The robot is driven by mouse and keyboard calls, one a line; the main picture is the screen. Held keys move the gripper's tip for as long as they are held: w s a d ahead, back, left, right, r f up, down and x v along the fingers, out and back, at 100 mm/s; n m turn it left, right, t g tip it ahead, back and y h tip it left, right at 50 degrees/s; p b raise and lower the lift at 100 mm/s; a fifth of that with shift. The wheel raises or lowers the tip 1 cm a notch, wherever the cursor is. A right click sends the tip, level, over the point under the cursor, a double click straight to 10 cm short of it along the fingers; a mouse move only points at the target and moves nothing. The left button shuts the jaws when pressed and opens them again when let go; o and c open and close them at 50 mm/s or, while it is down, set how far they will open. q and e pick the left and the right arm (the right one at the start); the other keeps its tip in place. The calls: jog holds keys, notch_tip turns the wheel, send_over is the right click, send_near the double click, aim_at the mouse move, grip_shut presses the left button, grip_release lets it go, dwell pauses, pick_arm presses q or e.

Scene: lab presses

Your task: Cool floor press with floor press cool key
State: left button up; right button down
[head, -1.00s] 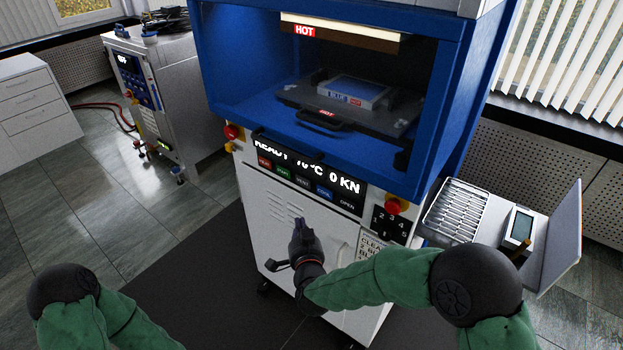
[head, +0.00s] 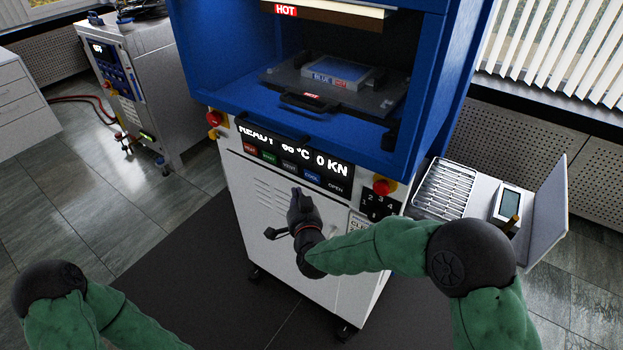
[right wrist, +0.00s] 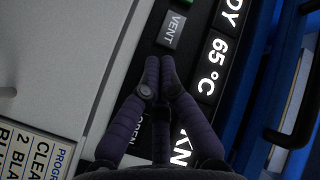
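The floor press (head: 300,250) is the blue and white machine in the middle of the head view. Its blue cool key (head: 312,177) sits in the key row between the grey vent key (head: 289,166) and the open key (head: 335,188). The display (head: 290,147) reads READY, about 65 °C and 0 KN. My right gripper (head: 296,191) is in front of the panel, fingertips just below the key row. In the right wrist view its fingers (right wrist: 157,75) are together and empty, beside the vent key (right wrist: 174,28); they hide the cool key there. My left gripper is out of view.
A black plate with a blue sample block (head: 335,73) lies in the press chamber. A side shelf (head: 480,200) with a rack stands at right. Another machine (head: 135,85) stands at left. Dark floor mat in front is clear.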

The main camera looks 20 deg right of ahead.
aim_at(307, 176)
jog(key=w+d, duration=0.1)
jog(key=w+d+b, duration=0.1)
jog(key=d, duration=0.1)
jog(key=shift+w+d, duration=0.15)
jog(key=shift+w, duration=0.15)
jog(key=shift+d+b, duration=0.1)
jog(key=shift+b, duration=0.2)
dwell(1.1)
jog(key=shift+w+d, duration=0.25)
jog(key=shift+w+d+b, duration=0.2)
jog(key=shift+d+b, duration=0.1)
jog(key=shift+b, duration=0.15)
dwell(0.7)
dwell(0.3)
jog(key=shift+s+a, duration=0.5)
jog(key=shift+a, duration=0.15)
